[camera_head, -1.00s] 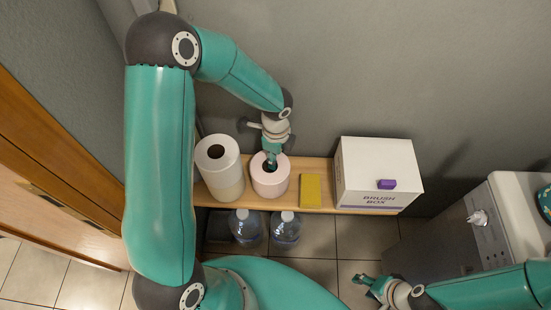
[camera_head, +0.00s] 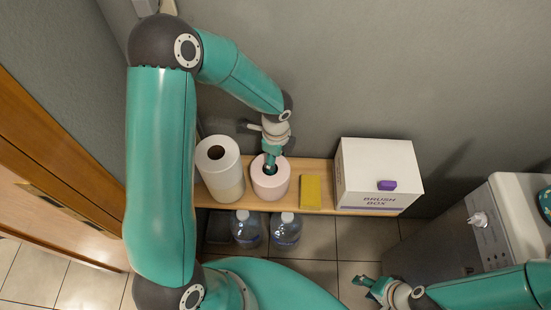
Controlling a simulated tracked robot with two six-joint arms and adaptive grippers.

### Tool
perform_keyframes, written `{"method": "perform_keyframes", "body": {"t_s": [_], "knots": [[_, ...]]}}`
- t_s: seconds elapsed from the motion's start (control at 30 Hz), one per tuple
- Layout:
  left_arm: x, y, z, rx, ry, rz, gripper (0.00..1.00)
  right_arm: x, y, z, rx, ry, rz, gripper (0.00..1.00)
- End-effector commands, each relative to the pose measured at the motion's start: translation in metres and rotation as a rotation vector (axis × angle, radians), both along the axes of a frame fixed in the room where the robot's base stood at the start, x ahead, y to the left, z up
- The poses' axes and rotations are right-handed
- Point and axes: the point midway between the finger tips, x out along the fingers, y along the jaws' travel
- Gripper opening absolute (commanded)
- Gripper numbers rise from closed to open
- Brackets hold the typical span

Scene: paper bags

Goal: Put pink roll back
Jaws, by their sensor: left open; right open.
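The pink roll (camera_head: 270,186) stands upright on a wooden shelf (camera_head: 322,167), between a white roll and a yellow block. My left gripper (camera_head: 271,163) reaches down from above to the top of the pink roll, at its centre hole. It is open; its fingertips are partly hidden at the hole, and I cannot tell whether they touch the roll. My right gripper (camera_head: 366,287) is open and empty over the floor at the lower right, well away from the roll.
A taller white roll (camera_head: 220,170) stands left of the pink roll. A yellow block (camera_head: 311,192) and a white brush box (camera_head: 378,173) with a purple item (camera_head: 387,185) sit to the right. Two water bottles (camera_head: 286,230) stand below the shelf. A white appliance (camera_head: 500,215) stands at the right.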

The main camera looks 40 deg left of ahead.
Motion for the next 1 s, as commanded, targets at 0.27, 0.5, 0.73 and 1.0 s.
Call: {"method": "perform_keyframes", "body": {"t_s": [0.27,0.5,0.73,1.0], "knots": [[0.001,0.000,0.050,0.000,-0.007,0.001,0.60,0.000,0.000,0.011,0.000,0.000,0.000,0.48],[0.001,0.000,0.095,0.000,-0.005,0.001,0.60,0.000,0.000,0.018,0.000,0.000,0.000,0.48],[0.001,0.000,0.115,-0.001,-0.002,0.002,0.60,0.000,0.000,0.020,0.000,0.000,0.000,0.48],[0.000,0.001,0.116,-0.001,-0.001,0.002,0.60,0.000,0.000,0.020,0.000,0.000,0.000,0.48]]}}
